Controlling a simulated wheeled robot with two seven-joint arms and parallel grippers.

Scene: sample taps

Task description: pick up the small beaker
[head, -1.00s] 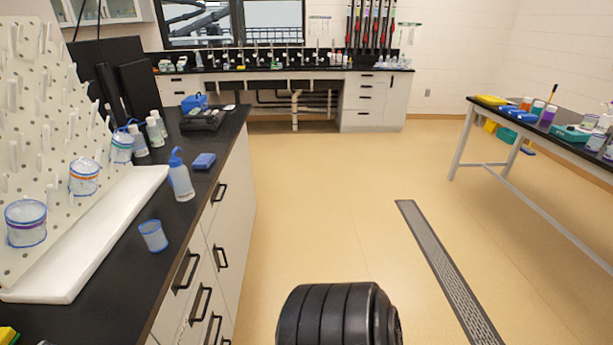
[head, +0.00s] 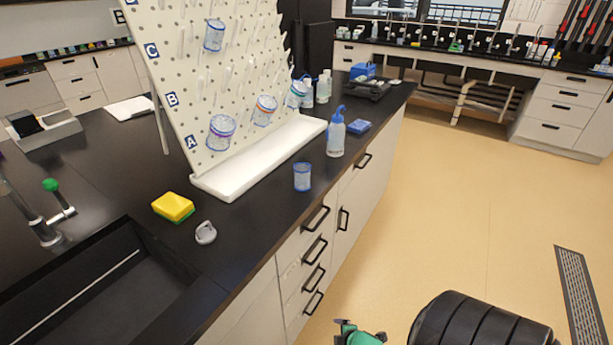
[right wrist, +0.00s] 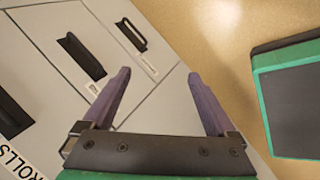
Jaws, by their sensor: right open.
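A small clear beaker with a blue rim (head: 302,176) stands upright on the black counter, near its front edge and in front of the white drying rack tray (head: 240,183). Other beakers hang on the pegboard, one low (head: 221,132), one in the middle (head: 265,110) and one high (head: 214,36). My right gripper shows in the right wrist view (right wrist: 160,98), with its two purple fingers apart and nothing between them. It is over the drawer fronts and floor, away from the beaker. My left gripper is not in view.
Drawer handles (head: 316,219) jut from the cabinet front.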

